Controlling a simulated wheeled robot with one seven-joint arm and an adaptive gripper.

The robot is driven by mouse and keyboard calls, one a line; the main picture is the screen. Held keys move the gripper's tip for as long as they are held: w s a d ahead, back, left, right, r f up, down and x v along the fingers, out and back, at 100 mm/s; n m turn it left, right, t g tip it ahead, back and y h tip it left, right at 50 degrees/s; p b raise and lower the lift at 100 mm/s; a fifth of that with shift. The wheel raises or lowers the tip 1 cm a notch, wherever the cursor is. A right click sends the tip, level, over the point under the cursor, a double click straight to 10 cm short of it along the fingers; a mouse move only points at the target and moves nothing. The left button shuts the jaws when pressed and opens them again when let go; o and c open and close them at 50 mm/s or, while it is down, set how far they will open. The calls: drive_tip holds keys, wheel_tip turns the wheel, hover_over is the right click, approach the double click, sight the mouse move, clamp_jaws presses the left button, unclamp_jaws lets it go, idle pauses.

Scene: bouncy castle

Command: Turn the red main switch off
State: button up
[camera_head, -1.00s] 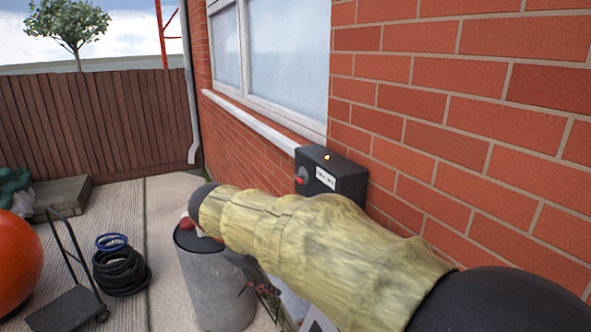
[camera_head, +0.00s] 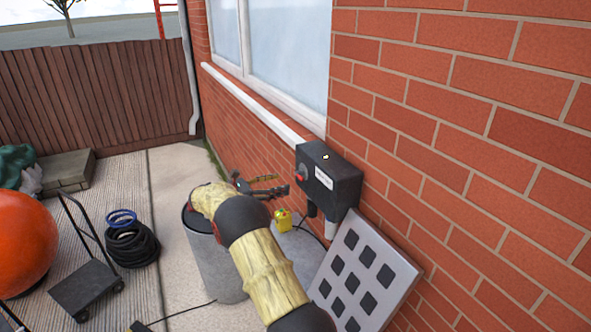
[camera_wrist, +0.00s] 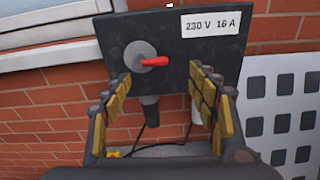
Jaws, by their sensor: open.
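The dark switch box (camera_head: 337,181) is fixed to the brick wall, and its front fills the upper middle of the wrist view (camera_wrist: 207,59). The red main switch (camera_wrist: 155,61) sits on a round grey boss at the left of that front. Its handle lies nearly level, pointing right. In the head view the red switch (camera_head: 300,176) shows small at the box's left side. My gripper (camera_wrist: 160,78) is open and empty, facing the box, with one finger each side of and below the switch. In the head view my gripper (camera_head: 278,185) is just left of the box.
A white label (camera_wrist: 211,23) reads 230 V 16 A. A pale panel with dark squares (camera_head: 322,288) leans below the box. A grey bin (camera_head: 211,265), a yellow object (camera_head: 283,219) and a window sill (camera_head: 255,107) are near. A hand truck (camera_head: 88,290) stands left.

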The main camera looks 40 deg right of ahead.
sight(298, 177)
drive_tip(key=shift+n+h, duration=0.3)
drive_tip(key=shift+h, duration=0.1)
drive_tip(key=x, duration=0.2)
drive_tip(key=p+x, duration=0.1)
drive_tip(key=x, duration=0.2)
drive_tip(key=w+x, duration=0.1)
drive_tip(key=x, duration=0.2)
drive_tip(key=shift+w+d+f+p, duration=0.1)
drive_tip(key=shift+d+f+p, duration=0.15)
drive_tip(key=shift+f+p, duration=0.1)
drive_tip(key=shift+f, duration=0.1)
drive_tip(key=c, duration=1)
